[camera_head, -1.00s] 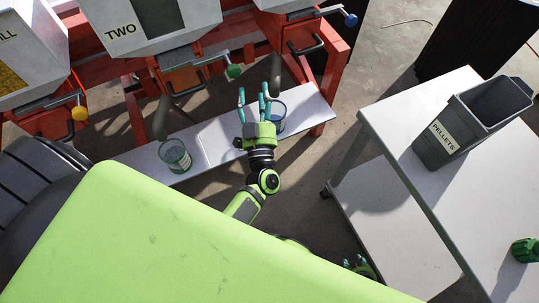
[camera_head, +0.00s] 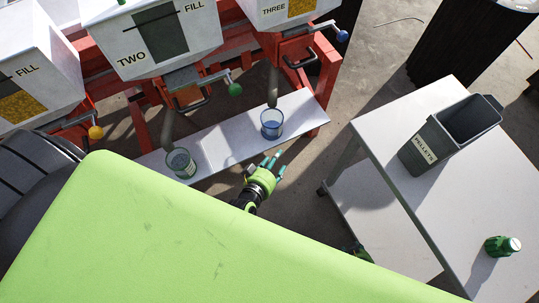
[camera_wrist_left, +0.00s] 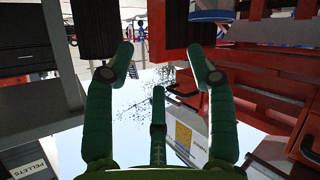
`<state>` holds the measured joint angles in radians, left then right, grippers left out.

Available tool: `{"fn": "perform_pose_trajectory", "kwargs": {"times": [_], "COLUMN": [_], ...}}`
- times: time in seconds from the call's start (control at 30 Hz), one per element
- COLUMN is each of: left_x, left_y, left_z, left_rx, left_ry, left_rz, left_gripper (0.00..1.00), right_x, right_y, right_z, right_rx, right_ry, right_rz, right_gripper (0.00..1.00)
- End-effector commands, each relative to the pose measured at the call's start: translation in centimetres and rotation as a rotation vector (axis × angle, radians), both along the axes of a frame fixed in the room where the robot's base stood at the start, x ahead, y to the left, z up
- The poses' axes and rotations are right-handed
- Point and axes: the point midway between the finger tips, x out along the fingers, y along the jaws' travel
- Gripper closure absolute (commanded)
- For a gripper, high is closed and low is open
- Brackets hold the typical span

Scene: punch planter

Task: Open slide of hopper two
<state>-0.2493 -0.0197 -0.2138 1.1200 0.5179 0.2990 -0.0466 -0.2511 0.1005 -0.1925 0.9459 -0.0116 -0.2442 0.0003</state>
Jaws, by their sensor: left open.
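Hopper two (camera_head: 150,42) is a white box marked TWO at the upper left of the head view. Under it is a red slide housing (camera_head: 187,92) with a black handle (camera_head: 194,105). A rod with a green knob (camera_head: 235,89) sticks out to its right. My left gripper (camera_head: 276,164) is open and empty, below and right of the knob and clear of it, just off the white shelf's front edge. In the left wrist view its fingers (camera_wrist_left: 160,65) are spread with nothing between them. Only a green bit of my right gripper (camera_head: 361,252) shows; its fingers are unclear.
Hopper three (camera_head: 270,14) has a blue knob (camera_head: 342,36); the left hopper (camera_head: 30,75) has a yellow one (camera_head: 96,132). A grey PELLETS bin (camera_head: 418,150) and green bottle (camera_head: 500,246) stand on the right table (camera_head: 450,205).

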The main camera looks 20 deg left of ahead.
Motion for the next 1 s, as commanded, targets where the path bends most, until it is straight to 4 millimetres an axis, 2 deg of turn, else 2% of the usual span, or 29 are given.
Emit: {"fn": "perform_pose_trajectory", "kwargs": {"times": [0.03,0.2,0.33,1.0], "left_x": [-0.7,-2.7,-3.5,-3.8], "left_y": [-0.1,-0.3,-0.4,-0.4], "left_z": [-0.3,-1.9,-2.6,-2.9], "left_rx": [-0.020,-0.083,-0.108,-0.117], "left_ry": [0.033,0.123,0.160,0.175], "left_rz": [-0.004,-0.004,-0.002,-0.001], "left_gripper": [0.44,0.44,0.44,0.44], "right_x": [0.0,0.0,0.0,-0.1], "right_y": [0.0,0.0,0.0,0.0], "right_z": [0.7,1.4,1.6,1.6], "right_rx": [0.000,0.000,0.000,0.000], "right_ry": [0.000,0.000,0.000,0.001], "right_rz": [0.000,0.000,0.000,0.000], "right_gripper": [0.60,0.60,0.60,0.60]}}
